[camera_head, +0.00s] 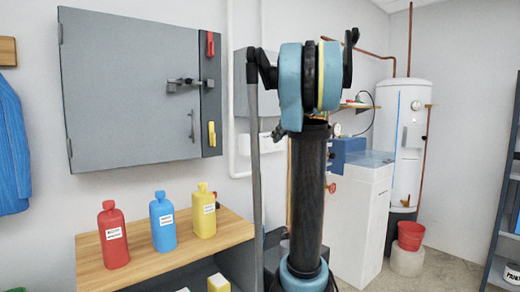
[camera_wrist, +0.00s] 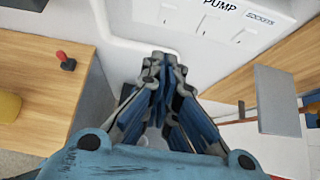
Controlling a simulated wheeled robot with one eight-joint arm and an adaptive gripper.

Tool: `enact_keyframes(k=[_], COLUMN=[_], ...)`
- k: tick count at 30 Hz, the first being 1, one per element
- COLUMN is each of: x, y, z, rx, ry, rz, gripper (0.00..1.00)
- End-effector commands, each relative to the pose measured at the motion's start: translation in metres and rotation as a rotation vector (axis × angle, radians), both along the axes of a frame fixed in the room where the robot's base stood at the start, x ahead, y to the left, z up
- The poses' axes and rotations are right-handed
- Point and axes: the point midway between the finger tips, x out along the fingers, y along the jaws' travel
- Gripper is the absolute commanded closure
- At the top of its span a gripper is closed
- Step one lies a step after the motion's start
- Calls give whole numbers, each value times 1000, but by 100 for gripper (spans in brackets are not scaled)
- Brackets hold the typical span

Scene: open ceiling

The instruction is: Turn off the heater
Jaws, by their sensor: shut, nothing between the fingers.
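In the head view a white cylindrical tank (camera_head: 408,120), which looks like a water heater, stands in the back right corner with a grey box (camera_head: 413,137) on its front and copper pipes. In the wrist view my gripper (camera_wrist: 164,62) is shut and empty, its fingertips just below a white wall panel (camera_wrist: 225,35). The panel carries several rocker switches. The readable labels are "PUMP" and "SOCKETS"; its top is cut off, and no heater label is visible. In the head view my arm hides most of this area.
A grey wall cabinet (camera_head: 130,90) with red and yellow handles hangs at left. Red (camera_head: 114,238), blue (camera_head: 163,225) and yellow (camera_head: 203,212) bottles stand on a wooden bench (camera_head: 90,252). A small red-knobbed lever (camera_wrist: 66,60) and a grey plate (camera_wrist: 277,100) flank my gripper.

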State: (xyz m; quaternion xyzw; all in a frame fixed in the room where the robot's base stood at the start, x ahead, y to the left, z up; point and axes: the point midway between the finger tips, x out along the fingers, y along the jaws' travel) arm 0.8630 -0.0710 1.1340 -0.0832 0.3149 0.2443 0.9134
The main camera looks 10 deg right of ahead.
Motion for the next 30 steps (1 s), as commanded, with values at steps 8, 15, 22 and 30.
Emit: enact_keyframes(k=[8, 15, 22, 30], x=[11, 39, 67, 95], y=[7, 23, 39, 56], z=[-10, -35, -60, -58], rx=[-2, -1, -2, -2], ry=[0, -1, -1, -1], rz=[1, 3, 3, 3], gripper=[100, 100, 100, 100])
